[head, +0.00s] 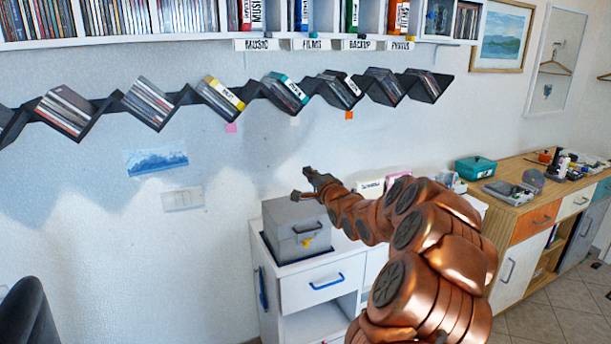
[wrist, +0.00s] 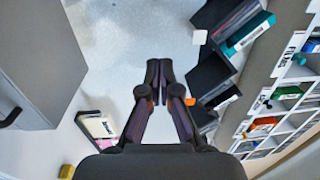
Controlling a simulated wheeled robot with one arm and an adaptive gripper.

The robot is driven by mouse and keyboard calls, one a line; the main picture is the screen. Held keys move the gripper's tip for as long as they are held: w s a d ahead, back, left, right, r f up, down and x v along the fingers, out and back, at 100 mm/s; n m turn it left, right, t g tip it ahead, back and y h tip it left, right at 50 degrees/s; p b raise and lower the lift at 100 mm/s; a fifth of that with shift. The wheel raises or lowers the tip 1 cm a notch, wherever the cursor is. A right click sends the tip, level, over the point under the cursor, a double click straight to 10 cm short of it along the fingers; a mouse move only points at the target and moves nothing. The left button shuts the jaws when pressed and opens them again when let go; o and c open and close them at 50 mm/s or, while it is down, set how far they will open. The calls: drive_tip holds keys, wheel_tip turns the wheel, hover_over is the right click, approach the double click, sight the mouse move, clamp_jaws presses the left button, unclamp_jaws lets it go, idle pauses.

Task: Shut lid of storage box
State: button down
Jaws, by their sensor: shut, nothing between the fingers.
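The grey storage box (head: 285,245) stands on a low white cabinet against the wall in the head view. Its front carries a dark handle (head: 307,230) and a small yellow latch. The top looks like a grey panel, but I cannot tell for sure how far the lid stands open. In the wrist view a large grey panel (wrist: 35,55) of the box, with a dark handle at its edge, fills the left side. My gripper (head: 306,184) is just above the box's back right in the head view. In the wrist view its fingers (wrist: 159,68) meet, shut and empty, apart from the box.
The white cabinet (head: 310,291) has blue handles. A black zigzag disc shelf (head: 105,103) runs along the wall above, under a white shelf of discs. A wooden-topped sideboard (head: 530,200) with small items stands to the right. A dark chair is at lower left.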

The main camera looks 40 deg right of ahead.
drive_tip(key=shift+s+a+r, duration=0.1)
drive_tip(key=shift+s+r, duration=0.05)
drive_tip(key=shift+s, duration=0.4)
drive_tip(key=shift+s+a+r, duration=0.1)
drive_tip(key=shift+s, duration=0.45)
drive_tip(key=shift+a, duration=0.1)
